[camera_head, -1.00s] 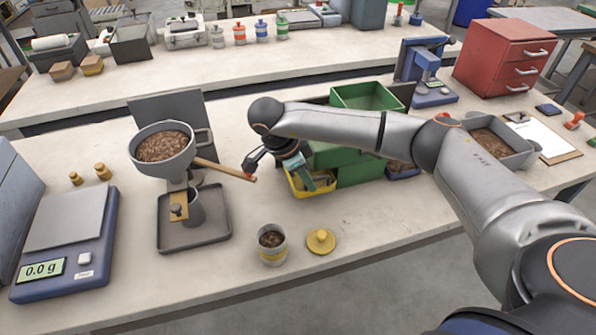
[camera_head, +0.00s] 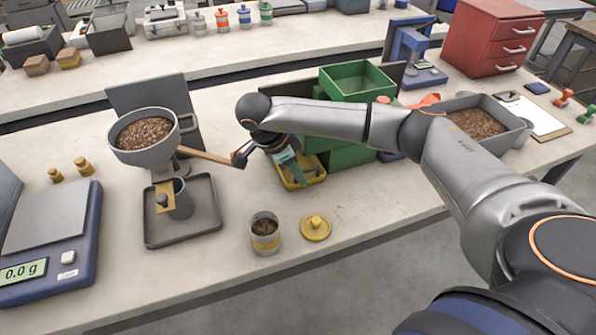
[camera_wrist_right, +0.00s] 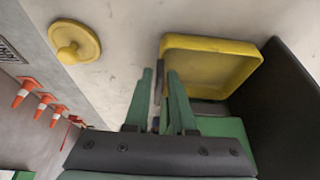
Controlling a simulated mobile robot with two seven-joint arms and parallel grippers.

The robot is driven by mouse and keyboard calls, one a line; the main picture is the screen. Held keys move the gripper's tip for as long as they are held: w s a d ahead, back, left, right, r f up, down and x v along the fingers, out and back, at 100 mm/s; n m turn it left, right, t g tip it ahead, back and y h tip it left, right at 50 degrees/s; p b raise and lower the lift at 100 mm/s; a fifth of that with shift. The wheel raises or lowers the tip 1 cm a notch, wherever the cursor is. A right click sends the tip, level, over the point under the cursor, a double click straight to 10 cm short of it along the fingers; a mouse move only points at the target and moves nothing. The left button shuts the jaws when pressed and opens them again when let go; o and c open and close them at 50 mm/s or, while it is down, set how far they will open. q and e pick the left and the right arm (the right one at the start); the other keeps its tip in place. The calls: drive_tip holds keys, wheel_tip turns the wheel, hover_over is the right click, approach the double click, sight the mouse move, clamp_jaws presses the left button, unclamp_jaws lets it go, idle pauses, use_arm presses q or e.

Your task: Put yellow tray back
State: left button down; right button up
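The yellow tray (camera_head: 318,178) is at the front of the green bins on the workbench; it also shows in the right wrist view (camera_wrist_right: 215,62), where its floor looks empty. My right gripper (camera_head: 290,165) is at the tray's left side in the head view and covers part of it. In the right wrist view the gripper's green fingers (camera_wrist_right: 160,85) are apart, close to the tray's left wall. One fingertip overlaps that wall; whether they touch it I cannot tell. My left gripper is not in view.
Green bins (camera_head: 357,80) stand behind the tray. A funnel of pellets (camera_head: 145,134) with a wooden lever stands left of my gripper. A pellet-filled jar (camera_head: 264,243) and a yellow lid (camera_head: 316,228) stand near the bench's front edge. A scale (camera_head: 45,230) is at far left.

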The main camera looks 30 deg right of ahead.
drive_tip(key=shift+o, duration=1.3)
drive_tip(key=shift+r, duration=0.1)
drive_tip(key=v, duration=1.2)
drive_tip(key=shift+r, duration=0.1)
